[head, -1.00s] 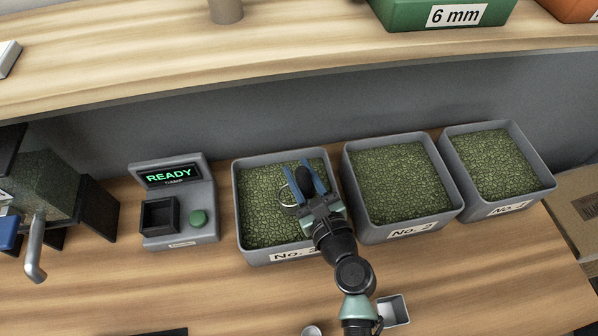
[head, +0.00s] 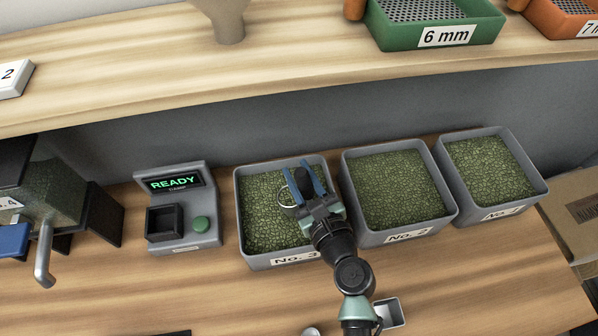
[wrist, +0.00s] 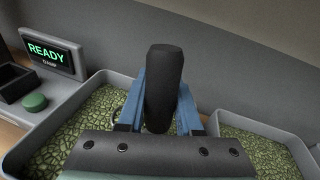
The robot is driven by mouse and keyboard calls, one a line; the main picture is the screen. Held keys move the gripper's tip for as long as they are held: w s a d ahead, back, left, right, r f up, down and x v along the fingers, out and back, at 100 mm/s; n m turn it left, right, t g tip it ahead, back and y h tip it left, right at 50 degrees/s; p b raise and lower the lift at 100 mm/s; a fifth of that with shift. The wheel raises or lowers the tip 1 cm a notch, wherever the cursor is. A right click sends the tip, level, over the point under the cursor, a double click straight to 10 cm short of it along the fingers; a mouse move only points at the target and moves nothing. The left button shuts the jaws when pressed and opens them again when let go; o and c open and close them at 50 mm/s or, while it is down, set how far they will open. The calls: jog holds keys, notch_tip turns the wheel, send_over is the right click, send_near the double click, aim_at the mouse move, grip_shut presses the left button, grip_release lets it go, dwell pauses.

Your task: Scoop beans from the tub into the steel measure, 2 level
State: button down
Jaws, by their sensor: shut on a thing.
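My gripper (head: 297,166) is over the left bean tub, labelled No. 3 (head: 240,215). Its blue fingers are shut on the black handle of a scoop (head: 303,182). In the wrist view the handle (wrist: 163,85) stands up between the fingers. The scoop's round metal rim (head: 284,191) shows at the left of the fingers, over the green beans (head: 262,222). I cannot tell how deep the scoop sits or what is in it. A small metal round thing (head: 311,331), perhaps the steel measure, is cut off at the bottom edge.
Tubs No. 2 (head: 453,208) and No. 1 (head: 542,184) stand to the right, both with beans. A grey unit reading READY (head: 180,218) stands left of tub No. 3. A small open box (head: 391,313) is beside my arm. A shelf (head: 290,75) crosses behind.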

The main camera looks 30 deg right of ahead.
notch_tip(320, 180, up, 6)
jog(key=p, duration=0.5)
jog(key=shift+f, duration=0.1)
